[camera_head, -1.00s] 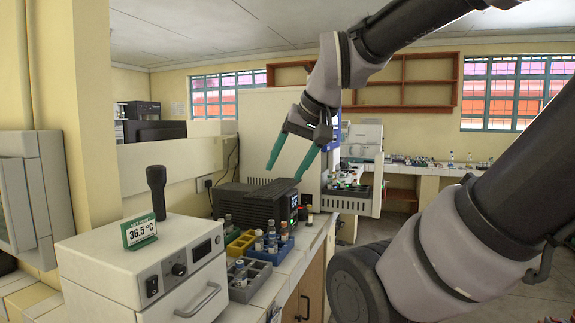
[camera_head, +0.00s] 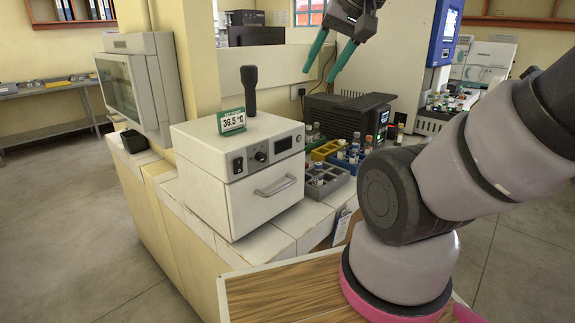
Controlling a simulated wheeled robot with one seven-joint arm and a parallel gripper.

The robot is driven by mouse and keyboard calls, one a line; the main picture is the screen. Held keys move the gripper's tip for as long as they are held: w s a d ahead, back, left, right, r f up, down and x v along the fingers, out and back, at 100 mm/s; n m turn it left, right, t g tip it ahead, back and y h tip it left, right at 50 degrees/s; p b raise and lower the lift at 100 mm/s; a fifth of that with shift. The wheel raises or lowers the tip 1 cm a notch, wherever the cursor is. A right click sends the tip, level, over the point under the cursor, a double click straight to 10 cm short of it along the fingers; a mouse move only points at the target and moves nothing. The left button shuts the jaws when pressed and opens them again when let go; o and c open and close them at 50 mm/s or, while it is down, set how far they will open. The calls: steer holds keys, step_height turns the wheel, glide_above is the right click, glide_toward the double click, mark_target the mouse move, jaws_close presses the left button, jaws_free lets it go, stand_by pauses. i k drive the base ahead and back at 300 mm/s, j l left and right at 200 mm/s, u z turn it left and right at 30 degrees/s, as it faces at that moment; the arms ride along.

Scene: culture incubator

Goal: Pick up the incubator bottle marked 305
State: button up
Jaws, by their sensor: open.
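The incubator (camera_head: 215,200) is a white box on the counter, with a closed drawer-like front and handle. A green-edged sign (camera_head: 232,121) reading 36.5 °C stands on top of it. Several small bottles (camera_head: 341,149) stand in racks to its right. No mark 305 is readable, so I cannot tell which bottle bears it or whether it is among these. My gripper (camera_head: 319,76) has two green fingers spread apart, pointing down, with nothing between them. It appears above the level of the counter, toward the back, apart from the bottles.
A grey rack (camera_head: 325,187), a yellow rack (camera_head: 321,154) and a black device (camera_head: 345,113) sit beside the incubator. A black upright handle (camera_head: 249,88) stands on the incubator's top. A white cabinet (camera_head: 143,90) is at left. Floor (camera_head: 60,220) is clear at left.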

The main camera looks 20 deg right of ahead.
mark_target(429, 102)
steer(key=u, duration=0.45)
steer(key=l+u, duration=0.1)
steer(key=u, duration=0.8)
steer(key=k+u, duration=0.1)
steer(key=u, duration=0.35)
steer(key=l+u, duration=0.1)
steer(key=u, duration=0.7)
steer(key=k+l+u, duration=0.1)
steer(key=u, duration=0.35)
steer(key=k+u, duration=0.1)
steer(key=u, duration=0.3)
steer(key=k+l+u, duration=0.2)
steer(key=k, duration=0.4)
steer(key=z, duration=0.6)
steer(key=k+z, duration=0.1)
steer(key=z, duration=0.45)
steer(key=l+z, duration=0.1)
steer(key=z, duration=0.5)
steer(key=k+l+z, duration=0.1)
steer(key=z, duration=0.5)
steer(key=l+z, duration=0.1)
steer(key=z, duration=0.45)
steer(key=l+z, duration=0.1)
steer(key=z, duration=0.5)
steer(key=l+z, duration=0.1)
steer(key=z, duration=1.05)
steer(key=k+j+u, duration=0.1)
steer(key=u, duration=2.2)
